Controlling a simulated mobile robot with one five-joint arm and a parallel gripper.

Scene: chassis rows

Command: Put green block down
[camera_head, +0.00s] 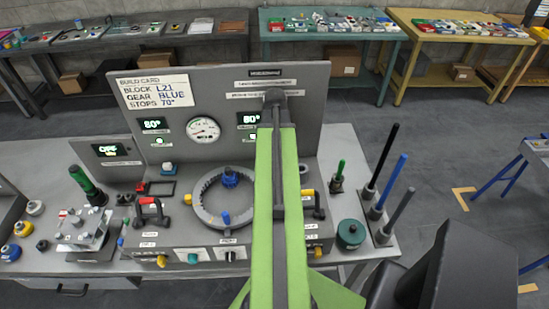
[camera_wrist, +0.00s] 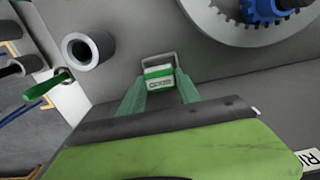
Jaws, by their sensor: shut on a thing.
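In the wrist view, a small green and white block (camera_wrist: 159,79) with small dark lettering sits between the two green fingers of my gripper (camera_wrist: 160,88). The fingers are shut on its sides. A thin grey square outline (camera_wrist: 158,56) shows around the far side of the block; I cannot tell whether the block touches the surface beneath it. In the head view, my green arm covers the middle of the bench and hides the gripper and block.
The build card (camera_head: 156,91) reads block L21, gear blue, stops 70°. A ring gear (camera_head: 224,198) with blue pieces lies left of my arm. A small green rod (camera_head: 340,171) and taller rods (camera_head: 388,176) stand to the right. A hollow grey cylinder (camera_wrist: 77,50) is near my gripper.

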